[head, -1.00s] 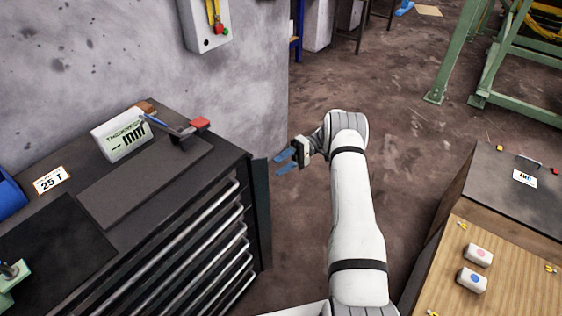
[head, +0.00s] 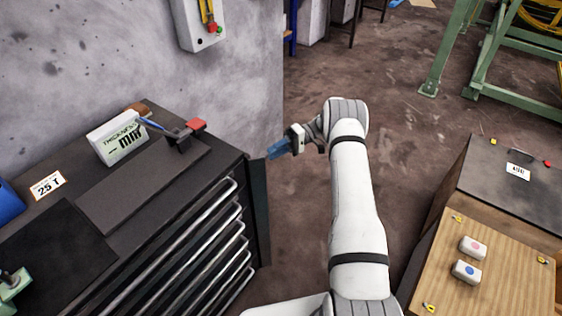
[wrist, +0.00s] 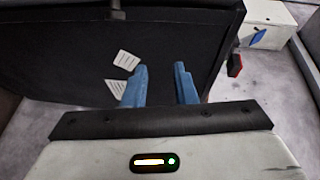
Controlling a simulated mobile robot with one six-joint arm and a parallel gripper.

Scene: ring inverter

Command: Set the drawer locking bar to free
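The dark drawer cabinet (head: 232,158) stands at the left in the head view. A tall dark upright strip (head: 259,210), which looks like the locking bar, runs along the right end of its drawer fronts. My gripper (head: 278,149) is in the air just right of the cabinet's corner, near the strip's top, with blue fingers pointing left. In the wrist view my gripper (wrist: 160,78) has its two blue fingers apart with nothing between them. A large dark panel (wrist: 70,60) with small white labels lies beyond them. I cannot tell whether the fingers touch anything.
The cabinet top holds a thickness sign (head: 117,139), a tool with a red block (head: 195,125) and a 25 T card (head: 47,185). A wooden board (head: 500,255) with two button boxes is at the right.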

